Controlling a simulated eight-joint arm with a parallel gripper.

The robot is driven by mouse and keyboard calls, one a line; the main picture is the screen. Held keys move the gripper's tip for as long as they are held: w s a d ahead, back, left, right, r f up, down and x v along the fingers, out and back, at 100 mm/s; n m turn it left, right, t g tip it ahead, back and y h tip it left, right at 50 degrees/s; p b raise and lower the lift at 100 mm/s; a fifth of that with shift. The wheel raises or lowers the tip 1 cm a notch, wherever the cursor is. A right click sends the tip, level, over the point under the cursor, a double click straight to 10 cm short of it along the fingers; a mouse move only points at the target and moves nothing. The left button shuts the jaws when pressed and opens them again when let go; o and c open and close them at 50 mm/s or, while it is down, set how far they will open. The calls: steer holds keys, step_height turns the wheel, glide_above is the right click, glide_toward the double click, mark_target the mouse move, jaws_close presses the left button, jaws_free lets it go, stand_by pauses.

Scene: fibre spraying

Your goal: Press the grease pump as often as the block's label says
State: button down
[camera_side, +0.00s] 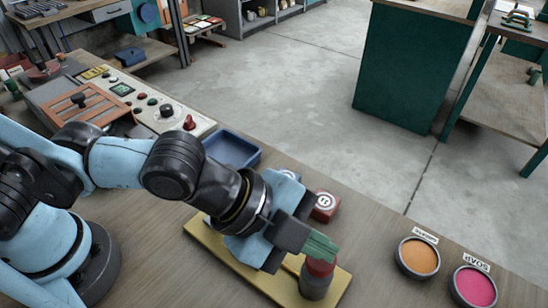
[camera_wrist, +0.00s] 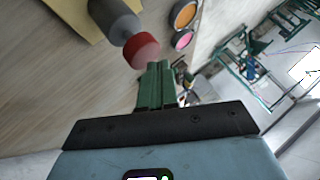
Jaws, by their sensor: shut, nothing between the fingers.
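The grease pump is a grey cylinder (camera_side: 314,288) with a red cap (camera_side: 320,266), standing on a yellow board (camera_side: 262,281). In the wrist view the pump's red cap (camera_wrist: 141,51) and grey body lie at the upper left. My gripper (camera_side: 322,247) has its green fingers shut and empty, right at the red cap; I cannot tell whether they touch it. The fingers also show in the wrist view (camera_wrist: 156,72), beside the cap. A red block (camera_side: 325,204) with a round white label lies behind my gripper; its mark is too small to read surely.
A blue tray (camera_side: 232,150) and a control panel (camera_side: 150,104) are at the back left. An orange-filled bowl (camera_side: 418,258) and a pink-filled bowl (camera_side: 474,288), both labelled, stand to the right. Bare table lies between the board and the bowls.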

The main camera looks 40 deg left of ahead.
steer(key=shift+f, duration=1.15)
stand_by(1.0)
steer(key=shift+r, duration=1.6)
steer(key=shift+r, duration=0.1)
steer(key=shift+r, duration=2.4)
stand_by(0.4)
step_height(320, 180, up, 4)
steer(key=shift+f, duration=0.1)
stand_by(0.5)
